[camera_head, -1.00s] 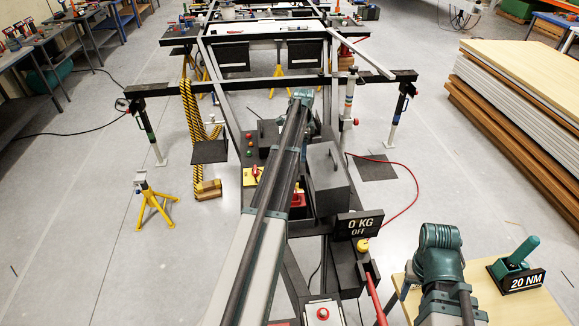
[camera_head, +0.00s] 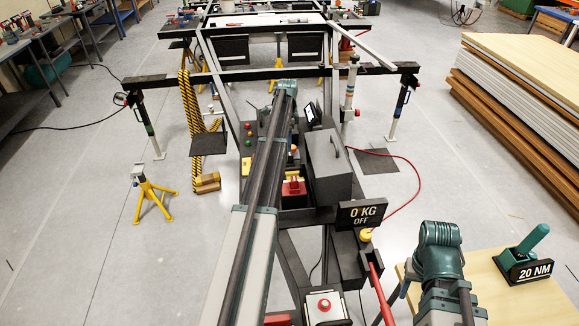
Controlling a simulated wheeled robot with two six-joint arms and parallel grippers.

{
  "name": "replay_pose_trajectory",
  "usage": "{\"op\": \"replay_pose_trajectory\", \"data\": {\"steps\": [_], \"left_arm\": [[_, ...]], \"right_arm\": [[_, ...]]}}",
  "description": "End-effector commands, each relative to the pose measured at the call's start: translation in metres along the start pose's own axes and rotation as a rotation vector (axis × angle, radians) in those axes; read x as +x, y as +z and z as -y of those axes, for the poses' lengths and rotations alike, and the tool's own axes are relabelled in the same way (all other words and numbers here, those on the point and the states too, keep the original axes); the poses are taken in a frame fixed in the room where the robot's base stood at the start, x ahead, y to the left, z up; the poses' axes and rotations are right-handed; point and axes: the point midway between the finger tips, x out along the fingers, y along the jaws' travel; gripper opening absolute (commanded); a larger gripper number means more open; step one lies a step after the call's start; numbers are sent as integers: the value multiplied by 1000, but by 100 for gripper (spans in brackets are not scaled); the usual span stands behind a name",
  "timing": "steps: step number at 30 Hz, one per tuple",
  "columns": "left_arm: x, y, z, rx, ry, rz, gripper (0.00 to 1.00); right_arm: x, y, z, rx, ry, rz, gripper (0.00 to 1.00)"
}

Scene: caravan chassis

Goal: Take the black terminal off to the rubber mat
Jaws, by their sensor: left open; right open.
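The black terminal (camera_head: 313,115) is a small dark device with a pale screen, tilted up on the console in the middle, just right of my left arm's far end. A flat dark square on the floor at the right of the console looks like the rubber mat (camera_head: 376,162); I cannot be sure. My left arm reaches over the console, and its far end with the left gripper (camera_head: 285,88) lies left of the terminal and apart from it. Its fingers are too small to make out. My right arm is folded at the lower right, with its gripper out of sight.
A dark grey box (camera_head: 327,170) with a handle stands near the terminal. A red hose (camera_head: 410,170) curves over the floor. The "0 KG OFF" sign (camera_head: 361,215) and a wooden table (camera_head: 500,300) with a "20 NM" sign (camera_head: 531,271) are nearer me.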

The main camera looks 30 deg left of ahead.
Motion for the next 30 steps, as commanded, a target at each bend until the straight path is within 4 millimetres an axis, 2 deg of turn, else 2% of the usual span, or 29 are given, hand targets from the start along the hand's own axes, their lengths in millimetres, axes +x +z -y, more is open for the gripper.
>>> {"op": "replay_pose_trajectory", "data": {"steps": [1, 3, 14, 25, 30], "left_arm": [[14, 0, 0, 0, 0, 0, 72], [21, 0, 0, 0, 0, 0, 72], [27, -1, 0, 0, 0, 0, 72], [70, -7, 2, 0, 0, 0, 72], [75, -7, 2, 0, 0, 0, 72]], "right_arm": [[14, -1, 1, 0, 0, 0, 50], [20, -1, 2, 0, 0, 0, 50], [27, -2, 3, 0, 0, 0, 50], [69, -4, 7, 2, 0, 0, 50], [75, -4, 7, 2, 0, 0, 50]]}}
